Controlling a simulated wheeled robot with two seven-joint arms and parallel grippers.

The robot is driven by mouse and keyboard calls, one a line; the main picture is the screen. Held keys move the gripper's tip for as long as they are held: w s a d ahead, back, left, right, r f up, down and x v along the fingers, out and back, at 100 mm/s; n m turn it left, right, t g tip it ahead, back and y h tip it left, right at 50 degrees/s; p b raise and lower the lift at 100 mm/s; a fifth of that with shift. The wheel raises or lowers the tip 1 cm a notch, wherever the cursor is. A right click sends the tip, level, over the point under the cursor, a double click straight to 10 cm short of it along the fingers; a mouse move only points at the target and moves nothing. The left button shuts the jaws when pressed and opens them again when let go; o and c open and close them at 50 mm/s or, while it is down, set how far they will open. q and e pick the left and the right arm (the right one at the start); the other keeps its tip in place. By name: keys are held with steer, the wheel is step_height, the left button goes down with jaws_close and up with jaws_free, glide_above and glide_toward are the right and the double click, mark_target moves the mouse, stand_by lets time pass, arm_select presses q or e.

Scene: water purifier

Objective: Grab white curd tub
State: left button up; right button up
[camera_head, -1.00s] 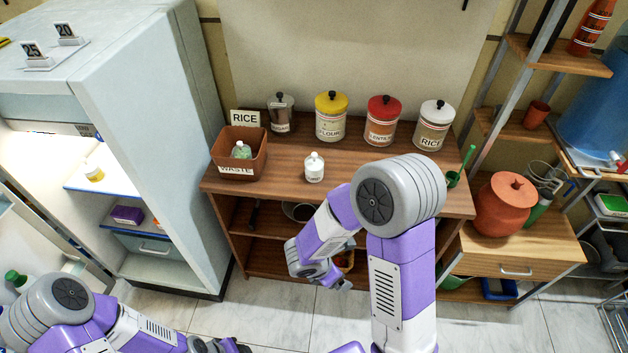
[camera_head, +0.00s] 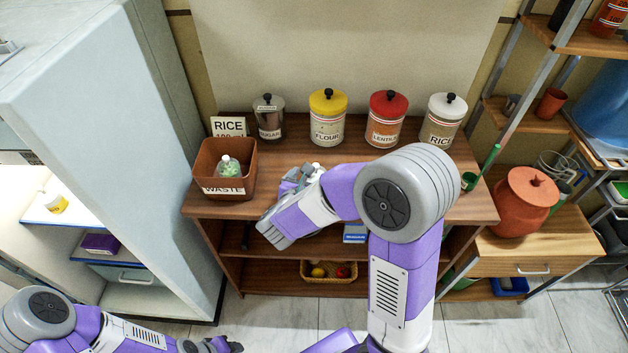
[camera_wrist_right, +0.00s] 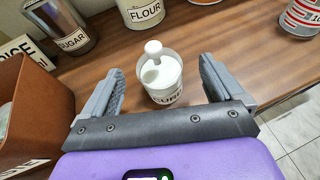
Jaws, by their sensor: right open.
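The white curd tub (camera_wrist_right: 163,82) stands upright on the wooden counter in the right wrist view, with a round white knob on top and a dark-lettered label low on its front. My right gripper (camera_wrist_right: 160,72) is open, with one finger to each side of the tub and visible gaps between. In the head view my right gripper (camera_head: 300,176) reaches over the counter and hides most of the tub. My left gripper (camera_head: 226,345) is low at the bottom edge of the head view, away from the counter; its jaws are too small to read.
The brown waste bin (camera_head: 206,187) stands left of the right gripper. Behind are the sugar canister (camera_head: 269,122), flour canister (camera_head: 327,127), lentils canister (camera_head: 385,130) and rice canister (camera_head: 441,132). A fridge (camera_head: 110,110) is at left, a clay pot (camera_head: 522,205) at right.

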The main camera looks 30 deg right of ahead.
mark_target(314, 175)
steer(key=b+x, duration=0.1)
steer(key=x, duration=0.3)
steer(key=shift+w+f, duration=0.2)
steer(key=shift+f, duration=0.05)
steer(key=shift+c, duration=0.2)
steer(key=c, duration=1.1)
